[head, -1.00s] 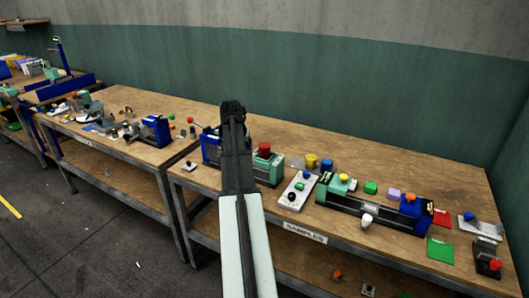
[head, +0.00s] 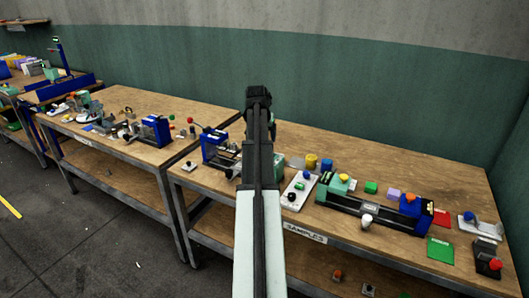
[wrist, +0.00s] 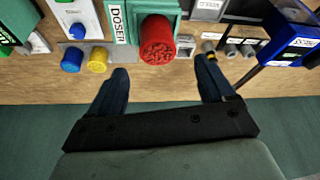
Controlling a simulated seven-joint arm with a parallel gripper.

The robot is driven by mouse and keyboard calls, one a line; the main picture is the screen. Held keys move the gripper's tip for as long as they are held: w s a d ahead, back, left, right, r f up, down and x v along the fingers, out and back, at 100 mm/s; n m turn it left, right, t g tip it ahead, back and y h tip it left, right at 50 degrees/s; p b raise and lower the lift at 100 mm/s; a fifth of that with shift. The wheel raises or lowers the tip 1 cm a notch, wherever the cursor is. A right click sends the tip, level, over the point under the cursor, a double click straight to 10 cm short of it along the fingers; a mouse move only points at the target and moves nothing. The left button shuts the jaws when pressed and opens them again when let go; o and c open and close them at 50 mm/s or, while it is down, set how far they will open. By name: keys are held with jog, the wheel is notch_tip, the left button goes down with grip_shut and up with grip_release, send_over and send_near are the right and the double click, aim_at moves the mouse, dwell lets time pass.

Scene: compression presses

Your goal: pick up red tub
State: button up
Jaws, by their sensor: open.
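The red tub (wrist: 157,42) is a short round piece with a ridged face. In the wrist view it sits at the green doser (wrist: 172,9), beside the DOSER label. My gripper (wrist: 162,70) is open and empty, its two dark fingers spread to either side below the tub in the picture. The fingers look apart from the tub, though the exact gap cannot be told. In the head view my gripper (head: 258,96) is above the bench, and my arm hides the tub.
Blue (wrist: 71,60) and yellow (wrist: 97,60) round pieces stand left of the tub. A blue machine (wrist: 292,38) is on the right. In the head view a long press (head: 367,212) and small coloured parts fill the bench's right side. Bare wood lies along the back.

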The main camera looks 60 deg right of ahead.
jog(key=shift+x, duration=3.45)
jog(key=shift+s+d, duration=0.1)
jog(key=shift+c, duration=0.2)
jog(key=c, duration=1)
